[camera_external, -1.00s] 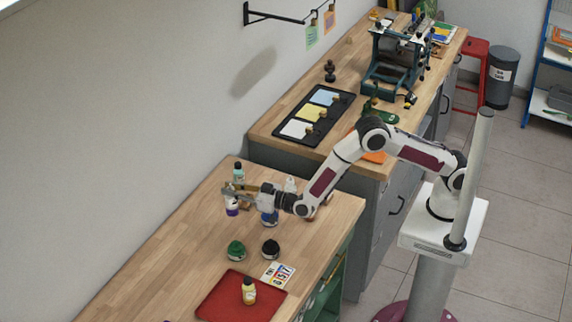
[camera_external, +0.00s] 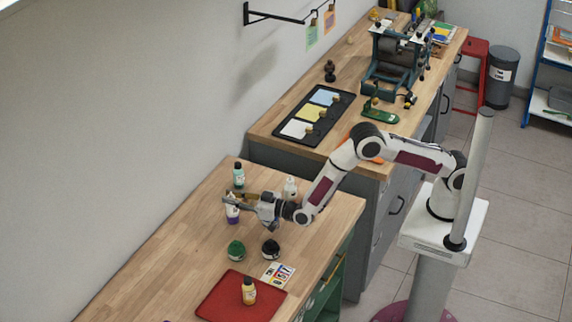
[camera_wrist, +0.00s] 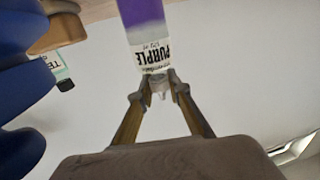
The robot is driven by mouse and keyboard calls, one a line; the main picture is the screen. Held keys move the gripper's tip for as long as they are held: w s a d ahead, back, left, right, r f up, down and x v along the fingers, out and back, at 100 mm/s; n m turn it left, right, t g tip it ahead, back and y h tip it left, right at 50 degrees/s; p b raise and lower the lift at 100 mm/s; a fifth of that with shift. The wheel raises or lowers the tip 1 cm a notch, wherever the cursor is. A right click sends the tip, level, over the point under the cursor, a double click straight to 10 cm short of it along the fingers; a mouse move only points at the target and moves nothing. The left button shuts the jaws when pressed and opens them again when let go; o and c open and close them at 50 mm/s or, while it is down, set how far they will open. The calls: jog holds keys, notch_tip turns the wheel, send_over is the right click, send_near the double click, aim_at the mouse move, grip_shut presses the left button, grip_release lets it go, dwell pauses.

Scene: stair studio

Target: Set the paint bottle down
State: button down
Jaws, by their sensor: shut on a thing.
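A paint bottle with a purple body and a white label reading PURPLE (camera_wrist: 148,32) is pinched between my gripper's (camera_wrist: 160,82) fingertips. In the external view the purple bottle (camera_external: 232,214) is upright at the left end of my gripper (camera_external: 229,200), low over the near wooden table (camera_external: 190,262). I cannot tell whether its base touches the wood. My gripper is shut on it, and the fingers cover part of it.
A teal bottle (camera_external: 239,174) stands behind the gripper and a white bottle (camera_external: 290,188) to its right. Green (camera_external: 236,250) and black (camera_external: 270,248) jars stand in front. A red tray (camera_external: 221,300) holds a yellow bottle (camera_external: 249,291). A blue object (camera_wrist: 25,85) is close in the wrist view.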

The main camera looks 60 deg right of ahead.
jog(key=shift+f, duration=0.1)
jog(key=c, duration=1.9)
grip_release()
jog(key=shift+f, duration=0.1)
jog(key=shift+r, duration=0.25)
jog(key=s+d, duration=0.2)
jog(key=s, duration=1)
jog(key=shift+w, duration=0.15)
